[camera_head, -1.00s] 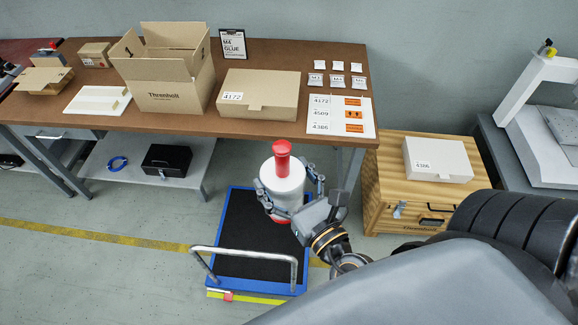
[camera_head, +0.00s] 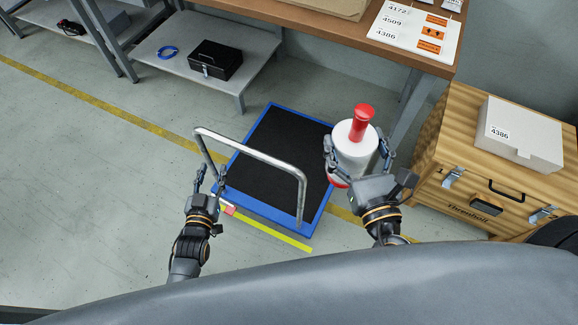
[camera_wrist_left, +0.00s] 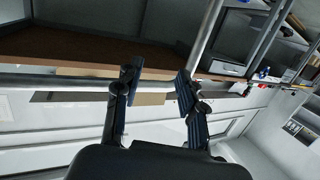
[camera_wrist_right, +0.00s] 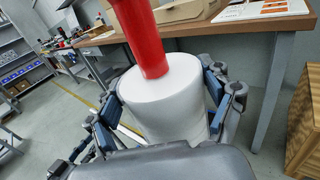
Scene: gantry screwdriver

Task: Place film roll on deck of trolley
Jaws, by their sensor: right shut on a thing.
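The film roll (camera_head: 354,152) is a white cylinder with red handle ends, held upright. My right gripper (camera_head: 357,160) is shut on it, with a finger on each side; the roll fills the right wrist view (camera_wrist_right: 163,95). In the head view the roll overlaps the right edge of the trolley; its height above the floor is hard to judge. The trolley's black deck (camera_head: 276,163) has a blue rim and is bare where seen. The trolley's metal handle (camera_head: 248,150) stands at its near left side. My left gripper (camera_head: 209,181) is open and empty, left of the handle; its fingers are apart in the left wrist view (camera_wrist_left: 156,88).
A wooden chest (camera_head: 463,180) with a white box (camera_head: 520,135) on it stands close to the right of my right gripper. A brown workbench (camera_head: 345,22) is behind. A low grey shelf (camera_head: 180,70) holds a black case (camera_head: 215,60). The floor left of the trolley is free.

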